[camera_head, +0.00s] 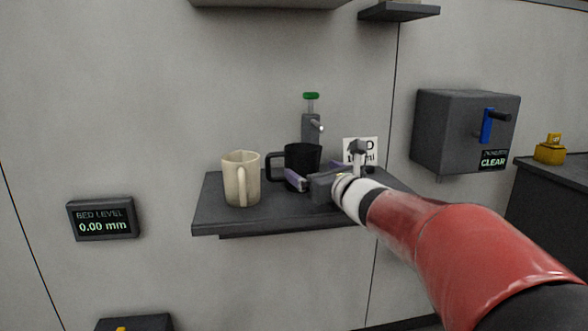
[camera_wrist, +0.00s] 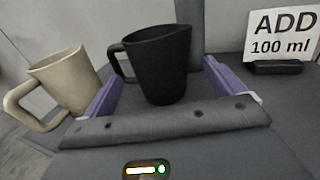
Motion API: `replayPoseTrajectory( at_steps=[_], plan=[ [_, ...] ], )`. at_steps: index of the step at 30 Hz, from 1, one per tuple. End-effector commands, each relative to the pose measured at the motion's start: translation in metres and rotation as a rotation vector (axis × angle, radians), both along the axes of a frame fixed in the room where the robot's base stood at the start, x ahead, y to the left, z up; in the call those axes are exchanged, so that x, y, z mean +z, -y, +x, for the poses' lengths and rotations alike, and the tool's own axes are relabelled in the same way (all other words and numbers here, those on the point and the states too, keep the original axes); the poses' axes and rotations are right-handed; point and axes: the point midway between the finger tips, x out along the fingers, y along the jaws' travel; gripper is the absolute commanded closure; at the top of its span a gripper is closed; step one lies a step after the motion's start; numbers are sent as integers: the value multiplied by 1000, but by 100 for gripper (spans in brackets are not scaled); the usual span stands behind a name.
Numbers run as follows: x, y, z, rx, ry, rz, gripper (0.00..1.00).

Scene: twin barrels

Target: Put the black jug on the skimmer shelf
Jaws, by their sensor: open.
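The black jug (camera_head: 302,160) stands upright on a dark wall shelf (camera_head: 215,212), its handle to the left. It also shows in the wrist view (camera_wrist: 158,66). My gripper (camera_head: 315,172) is open at shelf height, with its purple fingers on either side of the jug. In the wrist view the fingers (camera_wrist: 160,88) are apart, and I cannot tell whether either touches the jug. A cream jug (camera_head: 241,178) stands just left of the black jug, close to the left finger. No shelf in view is labelled as the skimmer shelf.
A card reading "ADD 100 ml" (camera_wrist: 283,38) stands at right behind the jug. A green-topped tap (camera_head: 311,118) rises behind it. A small upper shelf (camera_head: 399,13) is at top right. A grey box (camera_head: 465,130) with a blue lever hangs right. A "BED LEVEL 0.00 mm" display (camera_head: 103,218) is left.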

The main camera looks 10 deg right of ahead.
Motion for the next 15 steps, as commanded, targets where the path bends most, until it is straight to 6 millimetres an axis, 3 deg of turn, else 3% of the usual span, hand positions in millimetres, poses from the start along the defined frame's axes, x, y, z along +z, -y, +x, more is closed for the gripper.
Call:
replayPoseTrajectory(
  at_steps=[8, 15],
  plan=[
    [-2, -8, 23, 1, -2, 0, 6],
    [-5, -20, 55, 0, -1, 0, 6]
  ],
)
